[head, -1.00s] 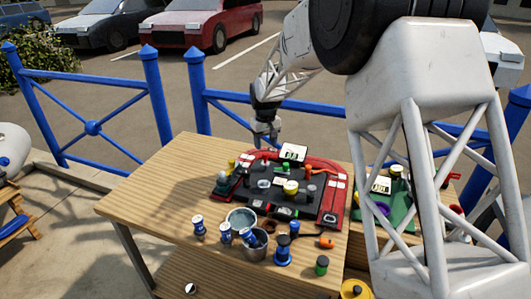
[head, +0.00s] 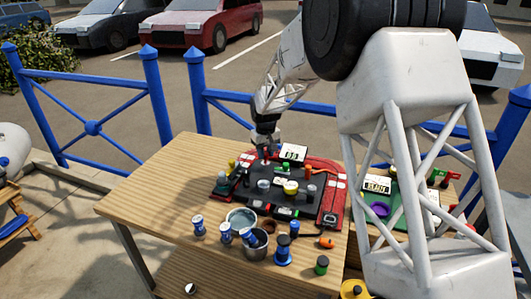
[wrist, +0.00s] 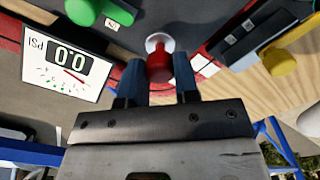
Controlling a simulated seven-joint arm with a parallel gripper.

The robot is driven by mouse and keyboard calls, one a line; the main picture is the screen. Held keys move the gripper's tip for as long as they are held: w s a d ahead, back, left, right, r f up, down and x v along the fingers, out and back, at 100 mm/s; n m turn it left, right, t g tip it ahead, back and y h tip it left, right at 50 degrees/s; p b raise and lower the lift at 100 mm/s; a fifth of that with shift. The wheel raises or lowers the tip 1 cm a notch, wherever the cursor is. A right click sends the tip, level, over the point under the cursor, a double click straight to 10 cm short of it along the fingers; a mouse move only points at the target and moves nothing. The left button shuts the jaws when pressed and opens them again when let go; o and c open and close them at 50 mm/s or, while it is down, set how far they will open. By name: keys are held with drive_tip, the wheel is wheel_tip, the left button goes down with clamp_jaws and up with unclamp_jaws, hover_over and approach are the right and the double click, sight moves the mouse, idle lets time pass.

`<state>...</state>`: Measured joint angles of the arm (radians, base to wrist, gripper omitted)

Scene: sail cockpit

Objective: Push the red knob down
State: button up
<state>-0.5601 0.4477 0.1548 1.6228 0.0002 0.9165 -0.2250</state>
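The red knob (wrist: 160,68) shows in the wrist view as a red cap on a pale round base. It lies between my two dark blue fingertips, which stand apart on either side of it. My gripper (wrist: 159,76) is open, and I cannot tell whether a finger touches the knob. In the head view my gripper (head: 265,151) is low over the back left part of the dark panel (head: 250,190), where the knob is mostly hidden by it.
A pressure display (wrist: 67,62) reading 0.0 stands left of the knob in the wrist view. A green knob (wrist: 84,10) and a yellow knob (wrist: 279,60) flank it. A blue railing (head: 225,96) runs behind the table (head: 160,185). Cans and a bucket (head: 241,217) stand in front.

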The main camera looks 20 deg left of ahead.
sight(266, 153)
clamp_jaws()
drive_tip(key=shift+f, duration=1.2)
drive_tip(key=o, duration=0.6)
unclamp_jaws()
drive_tip(key=shift+r, duration=3.9)
drive_tip(key=shift+d, duration=0.1)
